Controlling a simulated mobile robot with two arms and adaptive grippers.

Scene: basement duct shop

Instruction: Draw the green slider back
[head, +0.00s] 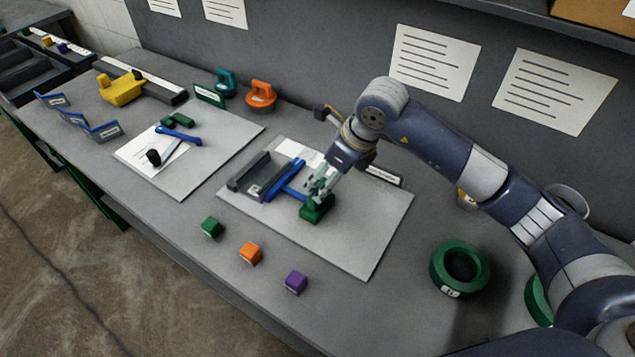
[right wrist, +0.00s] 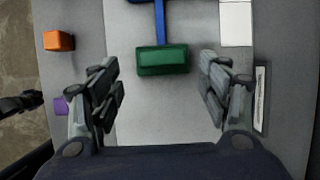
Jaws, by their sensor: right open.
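The green slider (head: 317,210) is a green block at the end of a blue bar (head: 288,182), on a pale board (head: 355,225). The bar runs to a dark rail fixture (head: 252,174). My right gripper (head: 320,187) is over the green block, partly covering it in the head view. In the right wrist view the green block (right wrist: 163,59) lies ahead of and between the two open fingers (right wrist: 158,80), with a gap on each side. Nothing is held. My left gripper cannot be made out.
Green (head: 211,227), orange (head: 250,252) and purple (head: 296,282) cubes lie along the front of the bench. A green ring (head: 460,268) sits to the right. A second board (head: 215,160) with a blue-handled piece is to the left. The bench between the boards and cubes is clear.

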